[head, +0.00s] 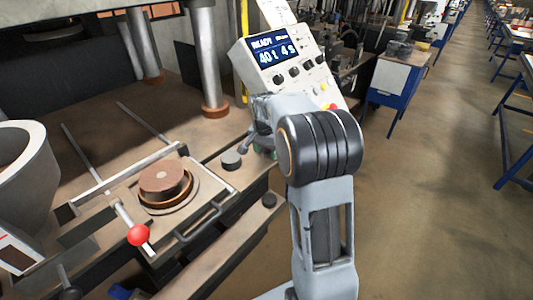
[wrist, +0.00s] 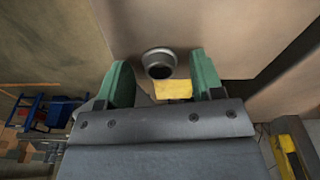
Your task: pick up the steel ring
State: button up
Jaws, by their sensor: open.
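A small grey round piece that looks like the steel ring (wrist: 159,61) shows in the wrist view, with a pale rim and a dark middle. It lies on a brown surface, between and beyond the fingertips. In the head view a short dark grey cylinder (head: 231,160), seemingly the same piece, stands on the press table's right edge. My gripper (wrist: 160,66) has green fingers, spread apart, with neither visibly touching the ring. In the head view my gripper (head: 258,146) is just right of the cylinder, partly hidden by my arm.
A yellow block (wrist: 173,89) shows between the finger bases in the wrist view. The control box (head: 285,62) stands close behind my gripper; a steel column (head: 207,60) rises behind the table.

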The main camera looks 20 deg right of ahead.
jog(key=shift+c, duration=0.2)
jog(key=c, duration=0.9)
jog(key=shift+r, duration=0.1)
jog(key=shift+c, duration=0.2)
